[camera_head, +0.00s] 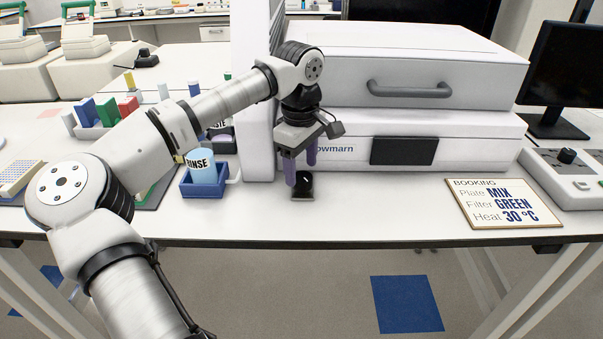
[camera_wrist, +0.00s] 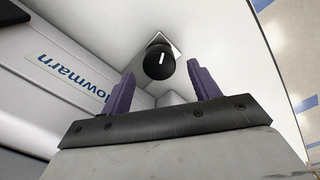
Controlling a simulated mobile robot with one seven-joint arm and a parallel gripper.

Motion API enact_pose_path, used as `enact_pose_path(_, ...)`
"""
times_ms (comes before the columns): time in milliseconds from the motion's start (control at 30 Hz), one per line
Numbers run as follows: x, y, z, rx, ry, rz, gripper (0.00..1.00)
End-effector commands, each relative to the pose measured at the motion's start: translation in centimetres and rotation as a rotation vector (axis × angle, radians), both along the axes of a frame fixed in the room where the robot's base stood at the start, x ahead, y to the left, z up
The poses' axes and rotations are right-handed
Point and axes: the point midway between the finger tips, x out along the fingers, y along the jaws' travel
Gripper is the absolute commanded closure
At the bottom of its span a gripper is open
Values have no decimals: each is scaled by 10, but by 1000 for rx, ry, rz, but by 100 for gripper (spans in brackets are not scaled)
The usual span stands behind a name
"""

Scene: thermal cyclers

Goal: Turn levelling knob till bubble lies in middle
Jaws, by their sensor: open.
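The levelling knob (camera_head: 303,181) is a black round knob with a white pointer line, on a small plate on the bench in front of the white instrument. In the wrist view the knob (camera_wrist: 159,61) lies just beyond and between the fingertips. My gripper (camera_head: 301,172) is open and points down, its two purple fingers above and beside the knob in the head view. In the wrist view my gripper (camera_wrist: 158,80) has nothing between its fingers, and the knob looks apart from them. I cannot make out a bubble in either view.
The white instrument (camera_head: 480,155) with a dark display stands right behind the knob. A blue tray (camera_head: 207,188) with a RINSE beaker (camera_head: 202,166) stands to the left. A booking sign (camera_head: 503,203) lies to the right. The bench between knob and sign is clear.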

Motion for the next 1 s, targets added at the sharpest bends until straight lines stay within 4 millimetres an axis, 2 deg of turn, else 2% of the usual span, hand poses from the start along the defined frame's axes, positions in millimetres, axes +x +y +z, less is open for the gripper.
enact_pose_path(300,-1,0,73,0,-4,0,39)
enact_pose_path(500,-2,1,102,0,-1,-1,39)
enact_pose_path(700,-2,1,111,-1,0,-1,39)
enact_pose_path(1000,-3,-4,111,-20,-3,-7,39)
